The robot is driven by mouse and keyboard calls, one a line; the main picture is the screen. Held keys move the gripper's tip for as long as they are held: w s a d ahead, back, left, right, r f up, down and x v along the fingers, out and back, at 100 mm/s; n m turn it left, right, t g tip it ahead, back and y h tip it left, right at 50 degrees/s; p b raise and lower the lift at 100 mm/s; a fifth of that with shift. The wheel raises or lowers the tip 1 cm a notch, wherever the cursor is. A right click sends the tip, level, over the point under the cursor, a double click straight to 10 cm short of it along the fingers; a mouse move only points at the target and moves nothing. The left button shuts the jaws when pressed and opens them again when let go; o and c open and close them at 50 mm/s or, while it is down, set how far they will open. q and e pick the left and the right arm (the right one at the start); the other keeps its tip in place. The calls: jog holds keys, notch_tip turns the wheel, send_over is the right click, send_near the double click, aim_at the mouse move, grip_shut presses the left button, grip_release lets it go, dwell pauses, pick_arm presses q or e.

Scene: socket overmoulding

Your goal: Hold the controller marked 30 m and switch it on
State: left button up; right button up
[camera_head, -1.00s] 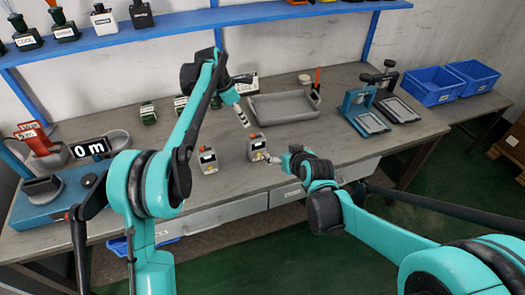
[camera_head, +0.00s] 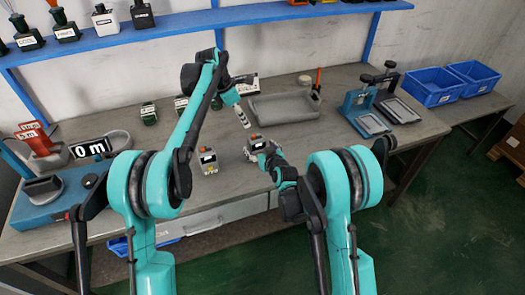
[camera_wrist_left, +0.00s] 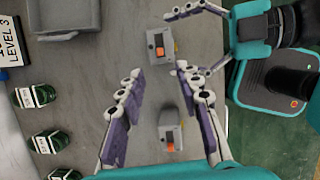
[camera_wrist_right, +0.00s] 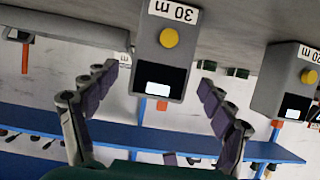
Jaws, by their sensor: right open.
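The controller marked 30 m (camera_wrist_right: 164,55) is a grey box with a yellow button, a dark panel with a lit white display, and an orange part. It stands upright on the bench in the head view (camera_head: 254,138). My right gripper (camera_wrist_right: 158,78) is open, its fingers either side of this controller, with gaps visible. My left gripper (camera_head: 242,118) hangs above the bench, open and empty; the left wrist view shows its spread fingers (camera_wrist_left: 160,70). The controller marked 20 m (camera_wrist_right: 290,85) stands to the left of the 30 m one in the head view (camera_head: 208,161).
A grey tray (camera_head: 285,117) lies behind the controllers. Dark green bottles (camera_wrist_left: 42,95) stand near the back edge. Blue-and-grey clamp fixtures (camera_head: 372,125) and blue bins (camera_head: 435,93) are to the right.

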jog(key=shift+x, duration=1.9)
jog(key=c, duration=1.3)
pick_arm(q)
jog(key=shift+a+f, duration=0.1)
jog(key=shift+a, duration=0.2)
jog(key=c, duration=0.7)
pick_arm(e)
jog(key=shift+c, duration=0.2)
pick_arm(q)
jog(key=s+a+h, duration=0.1)
jog(key=a, duration=0.2)
jog(key=a+f+h, duration=0.1)
jog(key=a+h, duration=0.1)
jog(key=a, duration=0.1)
jog(key=s+a+f+t+h, duration=0.1)
jog(key=a, duration=0.2)
jog(key=shift+s+f+m, duration=0.1)
jog(key=shift+s+m, duration=0.2)
grip_shut()
jog(key=shift+s+a+h, duration=0.25)
jog(key=shift+a+h, duration=0.1)
jog(key=shift+h, duration=0.15)
